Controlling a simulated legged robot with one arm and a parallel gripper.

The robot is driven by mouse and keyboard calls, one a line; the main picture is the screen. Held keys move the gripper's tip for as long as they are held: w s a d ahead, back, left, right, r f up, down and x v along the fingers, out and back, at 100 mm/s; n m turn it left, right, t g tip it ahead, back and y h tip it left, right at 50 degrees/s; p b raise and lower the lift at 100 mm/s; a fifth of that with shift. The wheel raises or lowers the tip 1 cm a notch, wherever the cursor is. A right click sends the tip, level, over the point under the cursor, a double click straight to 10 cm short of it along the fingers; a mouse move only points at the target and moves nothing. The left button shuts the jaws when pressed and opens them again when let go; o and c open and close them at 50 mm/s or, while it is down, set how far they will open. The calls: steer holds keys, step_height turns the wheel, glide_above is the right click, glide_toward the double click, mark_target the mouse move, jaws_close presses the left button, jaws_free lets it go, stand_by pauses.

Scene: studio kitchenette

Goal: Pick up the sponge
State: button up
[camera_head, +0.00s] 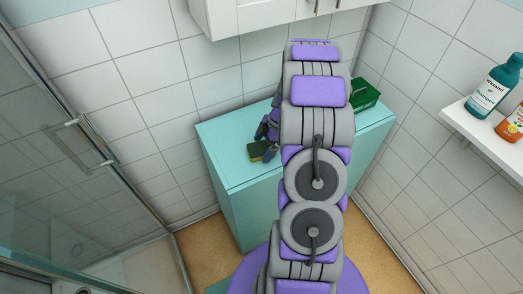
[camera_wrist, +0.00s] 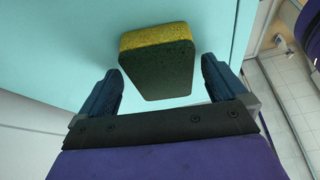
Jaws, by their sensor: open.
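The sponge (camera_wrist: 158,62), yellow on one side and dark green on the other, lies on a turquoise cabinet top. In the head view the sponge (camera_head: 256,151) is near the left part of the cabinet top, beside my gripper (camera_head: 266,143). In the wrist view my gripper (camera_wrist: 161,86) is open, with one blue finger on each side of the sponge's near end. Gaps show between the fingers and the sponge, and nothing is held. My arm hides much of the cabinet top in the head view.
The turquoise cabinet (camera_head: 234,172) stands against a tiled wall. A green container (camera_head: 364,95) is at its back right. A white wall cupboard (camera_head: 262,14) hangs above. A shelf (camera_head: 482,128) with bottles is on the right. A glass shower door (camera_head: 85,150) is on the left.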

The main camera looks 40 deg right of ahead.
mark_target(257, 148)
steer(key=shift+d, duration=0.15)
steer(key=shift+a, duration=0.55)
steer(key=c, duration=0.5)
steer(key=shift+c, duration=0.6)
steer(key=shift+d, duration=0.25)
steer(key=c, duration=0.5)
steer(key=shift+r+p, duration=0.2)
steer(key=shift+p, duration=0.2)
steer(key=shift+r, duration=0.15)
step_height(257, 148, up, 4)
steer(key=shift+f+p, duration=0.25)
steer(key=shift+p, duration=0.5)
steer(key=s+a, duration=0.1)
steer(key=s, duration=0.4)
steer(key=s+a+r+p, duration=0.1)
steer(key=s, duration=0.4)
steer(key=s+a+p, duration=0.1)
steer(key=s, duration=0.4)
steer(key=shift+s+r, duration=0.15)
steer(key=shift+s, duration=0.2)
